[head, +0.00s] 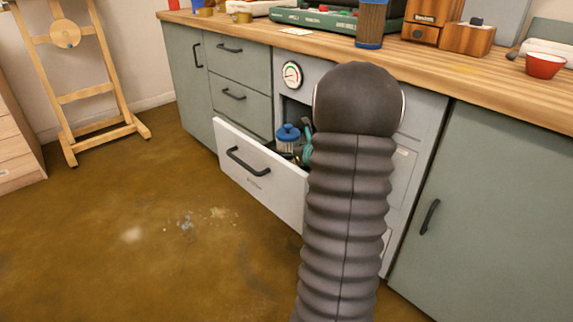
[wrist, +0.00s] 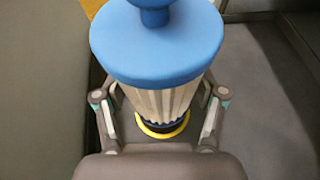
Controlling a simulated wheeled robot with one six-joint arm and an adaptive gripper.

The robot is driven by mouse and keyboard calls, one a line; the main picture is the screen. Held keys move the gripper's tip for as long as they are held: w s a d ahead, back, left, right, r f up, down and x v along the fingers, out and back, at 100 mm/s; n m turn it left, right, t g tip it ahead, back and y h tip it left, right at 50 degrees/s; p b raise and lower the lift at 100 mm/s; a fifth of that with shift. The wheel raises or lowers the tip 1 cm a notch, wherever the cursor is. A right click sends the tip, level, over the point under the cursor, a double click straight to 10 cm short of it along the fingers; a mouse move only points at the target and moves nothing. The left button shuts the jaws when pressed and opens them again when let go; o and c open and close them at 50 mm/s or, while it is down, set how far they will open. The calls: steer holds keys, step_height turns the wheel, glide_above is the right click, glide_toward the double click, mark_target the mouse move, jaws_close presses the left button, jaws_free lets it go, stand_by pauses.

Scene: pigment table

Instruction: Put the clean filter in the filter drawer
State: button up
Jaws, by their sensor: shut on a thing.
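The clean filter (wrist: 157,45) has a blue cap with a knob, a pale pleated body and a yellow ring near its base. My gripper (wrist: 160,118) is shut on its body, with one finger on each side. In the head view the filter (head: 287,137) stands upright inside the pulled-out filter drawer (head: 262,182), behind its white front. My gripper (head: 306,152) is partly seen there beside it; my arm hides the rest. I cannot tell whether the filter's base touches the drawer floor.
A second blue-capped filter with a brown body (head: 370,24) stands on the wooden counter (head: 450,75). A round gauge (head: 292,75) sits above the drawer. Grey walls of the drawer close in on the left in the wrist view.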

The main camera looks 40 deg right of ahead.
steer(key=shift+f, duration=2)
steer(key=shift+f+b, duration=0.2)
steer(key=shift+b, duration=0.2)
steer(key=o, duration=1.4)
steer(key=shift+r, duration=0.1)
steer(key=shift+r+p, duration=0.15)
steer(key=shift+p, duration=0.2)
steer(key=v, duration=1.2)
